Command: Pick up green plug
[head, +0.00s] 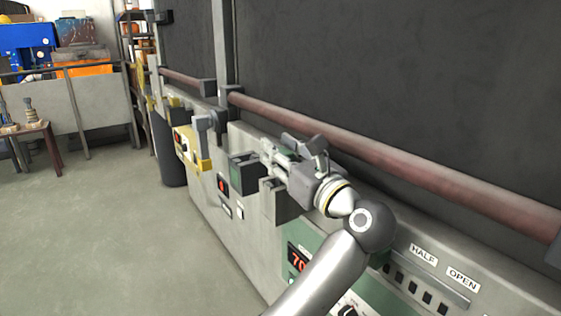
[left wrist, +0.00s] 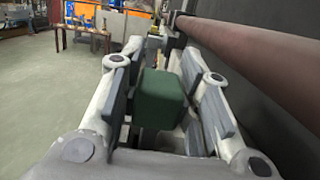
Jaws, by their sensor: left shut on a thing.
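The green plug (left wrist: 163,98) is a dark green block between the two finger pads in the left wrist view. My left gripper (left wrist: 160,92) is shut on it, with one pad on each side. In the head view my left gripper (head: 277,158) reaches over the console's top edge, and the plug is mostly hidden by the fingers. I cannot tell whether the plug rests in a holder or is held clear. My right gripper is in neither view.
A dark green-edged box (head: 243,173) and a grey box stand on the console front beside the gripper. A yellow lever unit (head: 201,150) is further left. A long reddish-brown rail (head: 400,165) runs close behind the gripper. The floor (head: 90,235) at left is clear.

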